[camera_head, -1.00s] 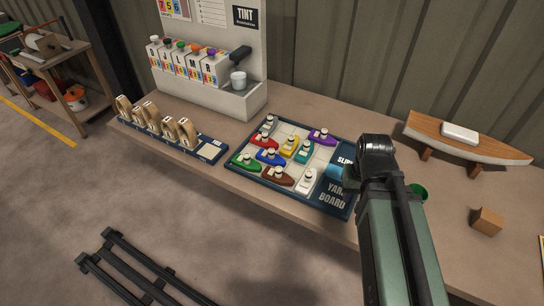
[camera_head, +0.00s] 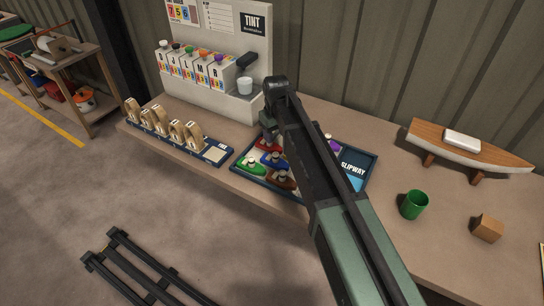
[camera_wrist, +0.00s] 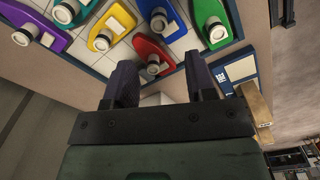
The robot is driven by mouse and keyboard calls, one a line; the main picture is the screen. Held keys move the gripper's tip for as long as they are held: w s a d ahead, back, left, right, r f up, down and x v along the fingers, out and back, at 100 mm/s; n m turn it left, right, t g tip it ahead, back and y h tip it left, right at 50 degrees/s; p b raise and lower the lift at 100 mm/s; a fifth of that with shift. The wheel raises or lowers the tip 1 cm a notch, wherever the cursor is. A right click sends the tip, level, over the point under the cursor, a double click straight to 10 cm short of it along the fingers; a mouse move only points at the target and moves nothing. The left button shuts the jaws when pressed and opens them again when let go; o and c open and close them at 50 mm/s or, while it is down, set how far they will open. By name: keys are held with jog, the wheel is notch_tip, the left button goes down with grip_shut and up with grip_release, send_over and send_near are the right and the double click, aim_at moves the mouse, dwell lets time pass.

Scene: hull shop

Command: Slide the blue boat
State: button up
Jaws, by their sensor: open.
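The blue boat (camera_head: 275,160) sits on the yard board (camera_head: 361,180), partly covered by my arm in the head view. In the wrist view the blue boat (camera_wrist: 171,22) shows beyond the red boat (camera_wrist: 151,52). My gripper (camera_wrist: 160,72) is open and empty, its dark fingers pointing towards the board, with the red boat lying in the gap beyond the fingertips. The green boat (camera_wrist: 211,24) is to the right of the blue boat and the yellow boat (camera_wrist: 111,24) to the left. In the head view my arm hides the board's middle.
Purple (camera_head: 334,146), green (camera_head: 248,167) and brown (camera_head: 281,182) boats crowd the board. A rack of wooden pieces (camera_head: 160,122) stands to its left, the tint station (camera_head: 230,100) behind. A green cup (camera_head: 414,205), wooden block (camera_head: 487,228) and model boat (camera_head: 470,147) are to the right.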

aim_at(276, 154)
notch_tip(276, 154, down, 11)
jog(key=b, duration=1)
jog(key=shift+b, duration=0.35)
jog(key=shift+r, duration=0.1)
grip_shut()
